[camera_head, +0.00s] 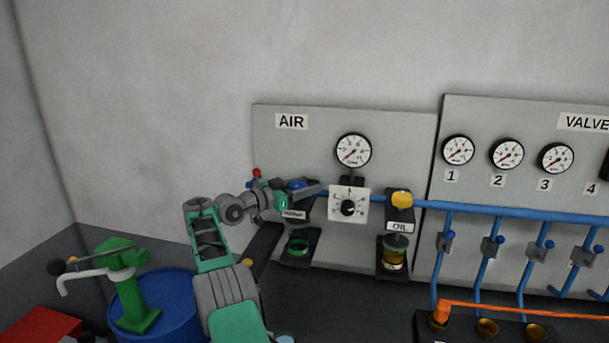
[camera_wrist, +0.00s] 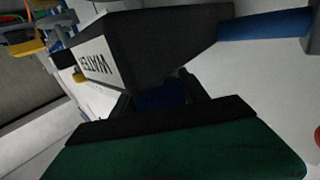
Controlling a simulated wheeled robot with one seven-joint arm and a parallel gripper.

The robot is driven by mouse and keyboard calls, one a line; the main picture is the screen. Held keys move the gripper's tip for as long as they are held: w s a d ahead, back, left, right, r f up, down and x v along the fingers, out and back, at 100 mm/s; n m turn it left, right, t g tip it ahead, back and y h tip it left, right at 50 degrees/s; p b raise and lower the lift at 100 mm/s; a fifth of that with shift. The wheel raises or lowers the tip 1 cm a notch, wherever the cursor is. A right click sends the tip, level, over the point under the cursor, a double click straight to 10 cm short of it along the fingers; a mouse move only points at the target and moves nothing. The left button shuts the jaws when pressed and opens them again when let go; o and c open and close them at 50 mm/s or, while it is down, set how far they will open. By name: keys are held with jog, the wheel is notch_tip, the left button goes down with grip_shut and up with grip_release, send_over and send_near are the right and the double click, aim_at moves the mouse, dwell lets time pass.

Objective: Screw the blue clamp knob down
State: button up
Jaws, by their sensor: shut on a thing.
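The blue clamp knob (camera_head: 296,184) is a small blue piece at the WATER unit on the AIR panel, mostly covered by my gripper in the head view. My gripper (camera_head: 288,190) is at the knob, with its jaws shut on it. In the wrist view the dark blue knob (camera_wrist: 160,96) shows between the dark fingers, just below the black WATER block (camera_wrist: 150,45). The knob's thread and how far it is screwed down are hidden.
A dial box (camera_head: 348,204), the OIL unit (camera_head: 399,226) and a gauge (camera_head: 353,150) are to the right. A blue pipe (camera_head: 480,210) runs along the panels. A blue drum (camera_head: 170,300) with a green pump stands lower left.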

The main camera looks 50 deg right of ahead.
jog(key=shift+s, duration=0.1)
dwell(0.3)
jog(key=shift+r, duration=0.1)
jog(key=o, duration=1.1)
jog(key=shift+d+g, duration=0.15)
jog(key=shift+g, duration=0.15)
jog(key=shift+o, duration=1.3)
jog(key=shift+f, duration=0.2)
